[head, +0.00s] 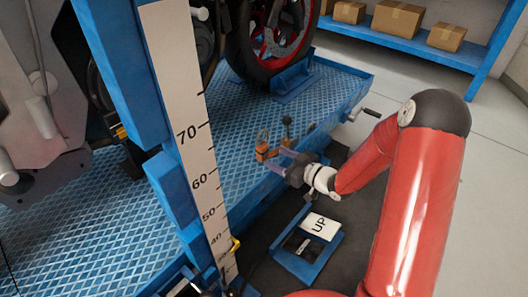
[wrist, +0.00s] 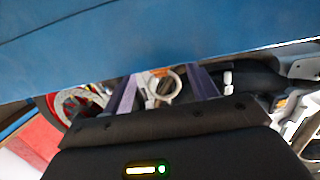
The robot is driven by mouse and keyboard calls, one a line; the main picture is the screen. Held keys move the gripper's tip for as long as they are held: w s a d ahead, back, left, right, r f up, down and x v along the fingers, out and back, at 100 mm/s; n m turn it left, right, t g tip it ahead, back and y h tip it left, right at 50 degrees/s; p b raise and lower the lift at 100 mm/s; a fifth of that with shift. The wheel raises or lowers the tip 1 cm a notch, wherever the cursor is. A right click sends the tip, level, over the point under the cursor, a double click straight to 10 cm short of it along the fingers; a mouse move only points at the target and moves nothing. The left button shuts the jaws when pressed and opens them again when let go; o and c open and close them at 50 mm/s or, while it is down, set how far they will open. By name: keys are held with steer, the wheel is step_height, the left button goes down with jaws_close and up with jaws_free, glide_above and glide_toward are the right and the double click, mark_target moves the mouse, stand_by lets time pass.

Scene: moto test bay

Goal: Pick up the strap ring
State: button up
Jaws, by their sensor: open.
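The strap ring (head: 263,137) is a small ring standing above an orange piece by the edge of the blue platform in the head view. In the wrist view a pale ring (wrist: 165,86) shows between my two purple fingers, with a bit of orange at its top. My gripper (head: 273,160) is close to the ring, its fingers pointing left toward it. The fingers are apart in the wrist view (wrist: 163,84), and I cannot tell whether either touches the ring. The lower part of the ring is hard to make out in the head view.
A blue post with a white height scale (head: 185,120) stands left of my gripper. The blue tread platform (head: 130,215) carries a motorcycle wheel (head: 270,40). A pedal marked UP (head: 320,226) lies below my gripper. A blue surface (wrist: 150,40) fills the top of the wrist view.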

mark_target(266, 149)
steer(key=x, duration=0.4)
steer(key=r+x, duration=0.1)
steer(key=x, duration=0.1)
steer(key=shift+w+b, duration=0.3)
steer(key=shift+c, duration=0.5)
steer(key=shift+d, duration=0.1)
steer(key=c, duration=1)
steer(key=shift+c, duration=0.2)
steer(key=shift+r, duration=0.1)
step_height(266, 149, up, 20)
steer(key=p, duration=0.4)
steer(key=shift+p, duration=0.3)
